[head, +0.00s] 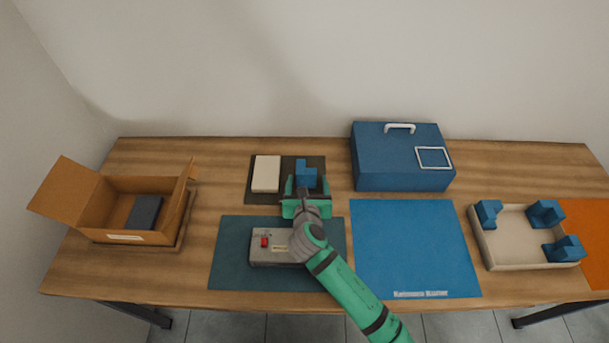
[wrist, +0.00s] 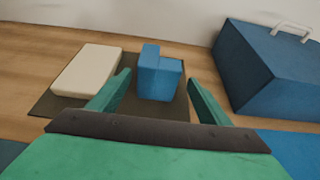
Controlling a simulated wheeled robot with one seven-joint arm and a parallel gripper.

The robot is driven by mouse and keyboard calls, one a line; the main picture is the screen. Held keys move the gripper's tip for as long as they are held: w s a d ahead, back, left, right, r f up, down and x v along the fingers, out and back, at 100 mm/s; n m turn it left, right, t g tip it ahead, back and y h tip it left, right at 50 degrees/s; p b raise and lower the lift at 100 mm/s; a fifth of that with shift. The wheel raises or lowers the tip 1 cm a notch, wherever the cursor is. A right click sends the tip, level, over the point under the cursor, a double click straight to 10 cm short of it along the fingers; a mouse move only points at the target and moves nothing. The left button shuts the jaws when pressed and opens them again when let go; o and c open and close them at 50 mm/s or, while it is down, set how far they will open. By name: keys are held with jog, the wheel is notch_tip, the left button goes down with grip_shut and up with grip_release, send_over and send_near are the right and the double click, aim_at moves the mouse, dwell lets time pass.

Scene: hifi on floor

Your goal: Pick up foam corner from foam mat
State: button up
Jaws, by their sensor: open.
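A blue foam corner (head: 306,174) sits on the dark foam mat (head: 262,197) at the back middle of the table. In the wrist view the foam corner (wrist: 158,76) stands ahead of my gripper, between the lines of its two fingers. My gripper (head: 304,187) is open and empty, with green fingers spread to either side of the corner; in the wrist view (wrist: 157,86) the mat (wrist: 60,104) shows around them. I cannot tell how far the fingertips reach along the corner's sides. My arm hides part of the table in front.
A cream block (head: 266,174) lies on the mat's left. A blue case (head: 402,160) stands close on the right. A grey device (head: 270,248) sits in front; a cardboard box (head: 110,198) is left. A cream tray (head: 500,253) with blue corners is right. The blue mat (head: 415,240) is clear.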

jog(key=shift+a+x, duration=0.2)
jog(key=shift+x, duration=2.15)
jog(key=shift+s+f, duration=0.1)
jog(key=shift+f, duration=0.05)
jog(key=c, duration=1.1)
